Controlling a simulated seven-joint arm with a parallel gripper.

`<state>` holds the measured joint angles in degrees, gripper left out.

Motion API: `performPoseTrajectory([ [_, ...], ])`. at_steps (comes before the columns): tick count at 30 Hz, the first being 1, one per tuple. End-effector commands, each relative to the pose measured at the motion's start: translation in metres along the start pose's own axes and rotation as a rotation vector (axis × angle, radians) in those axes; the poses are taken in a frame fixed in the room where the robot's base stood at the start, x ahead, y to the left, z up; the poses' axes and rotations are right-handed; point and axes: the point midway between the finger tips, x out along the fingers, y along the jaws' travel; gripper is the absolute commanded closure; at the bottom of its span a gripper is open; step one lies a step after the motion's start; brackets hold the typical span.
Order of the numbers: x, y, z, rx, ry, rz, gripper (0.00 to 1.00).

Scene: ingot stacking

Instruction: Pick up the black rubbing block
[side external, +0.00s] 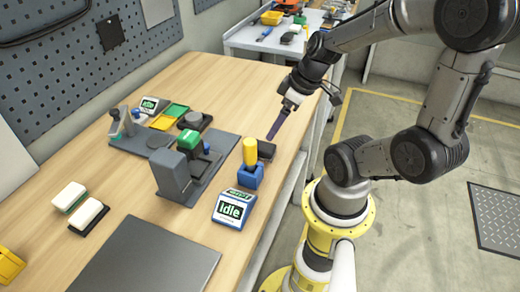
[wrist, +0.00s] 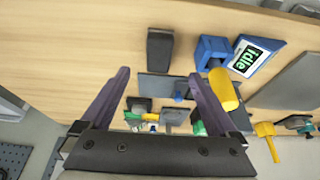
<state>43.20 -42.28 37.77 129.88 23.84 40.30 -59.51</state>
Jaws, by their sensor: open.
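The black rubbing block (side external: 266,149) lies on the wooden table near its right edge, just behind a blue holder with a yellow cylinder. In the wrist view the block (wrist: 160,50) is a dark rectangle beyond my fingertips, roughly centred between them. My gripper (side external: 273,132) points down, with its purple fingers just above and beside the block in the side view. In the wrist view my gripper (wrist: 158,76) has its two fingers spread wide, with nothing held between them. The exact height over the block is hard to tell.
The blue holder (side external: 250,176) with its yellow cylinder (side external: 250,151) stands close to the block. A blue-framed "Idle" display (side external: 233,209) is in front of it. A grey fixture (side external: 176,178) stands to the left. Two white-topped blocks (side external: 70,197) lie farther left.

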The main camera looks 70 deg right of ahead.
Motion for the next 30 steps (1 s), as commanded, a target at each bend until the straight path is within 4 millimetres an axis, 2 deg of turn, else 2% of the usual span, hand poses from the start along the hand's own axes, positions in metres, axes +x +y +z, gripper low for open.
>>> performPoseTrajectory([
  [3, 0.025, -0.002, 0.001, -0.002, -0.005, -0.007, 0.05],
  [6, 0.041, -0.001, 0.000, -0.001, -0.003, -0.006, 0.05],
  [16, 0.064, 0.000, -0.001, -0.002, -0.002, -0.003, 0.05],
  [24, 0.099, 0.001, -0.004, -0.001, -0.002, -0.003, 0.05],
  [30, 0.108, 0.002, -0.004, -0.001, -0.001, -0.001, 0.05],
])
